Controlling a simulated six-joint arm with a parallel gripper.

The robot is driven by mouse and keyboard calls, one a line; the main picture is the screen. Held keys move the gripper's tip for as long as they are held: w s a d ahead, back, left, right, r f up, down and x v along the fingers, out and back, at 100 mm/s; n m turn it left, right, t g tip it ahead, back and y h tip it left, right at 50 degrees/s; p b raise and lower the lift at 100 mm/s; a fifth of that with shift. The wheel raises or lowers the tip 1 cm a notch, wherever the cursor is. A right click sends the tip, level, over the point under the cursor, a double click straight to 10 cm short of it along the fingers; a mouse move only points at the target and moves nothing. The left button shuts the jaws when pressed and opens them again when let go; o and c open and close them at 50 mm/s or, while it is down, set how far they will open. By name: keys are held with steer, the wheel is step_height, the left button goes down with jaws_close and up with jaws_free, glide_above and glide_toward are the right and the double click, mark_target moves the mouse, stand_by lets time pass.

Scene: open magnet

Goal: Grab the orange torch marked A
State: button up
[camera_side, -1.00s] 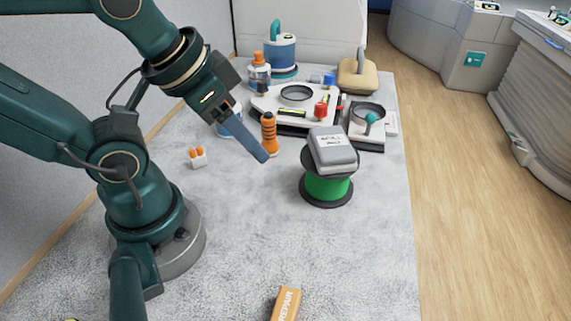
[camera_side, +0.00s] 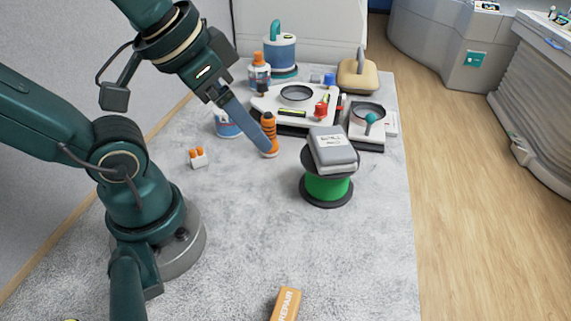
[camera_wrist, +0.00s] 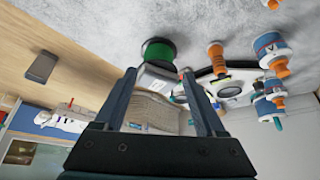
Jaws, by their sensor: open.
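The orange torch (camera_side: 269,122), a short orange cylinder with dark bands, stands upright on the grey table in the side view. My fingers partly cover its lower left part there. No letter A is readable on it. In the wrist view the torch (camera_wrist: 216,57) lies to the right of both fingers, not between them. My gripper (camera_side: 268,150) points down and right in the side view; its fingers overlap there. The wrist view shows my gripper (camera_wrist: 159,74) open, with a clear gap between the fingers. Whether a finger touches the torch cannot be told.
A green spool (camera_side: 327,187) with a grey box (camera_side: 333,150) on top stands right of the torch. Behind are a white tray (camera_side: 262,105), blue-and-white containers (camera_side: 280,52) and a tan weight (camera_side: 357,76). An orange REPAIR box (camera_side: 286,304) lies in front. The front table is mostly clear.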

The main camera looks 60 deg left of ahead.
step_height(320, 180, up, 2)
steer(key=m+t+y, duration=0.3)
steer(key=m+y, duration=0.7)
steer(key=m, duration=1.6)
glide_above(267, 130)
step_height(267, 130, down, 15)
steer(key=shift+d+r, duration=0.15)
steer(key=shift+r, duration=0.05)
steer(key=shift+f, duration=0.6)
steer(key=shift+x, duration=2.5)
steer(key=shift+r, duration=0.1)
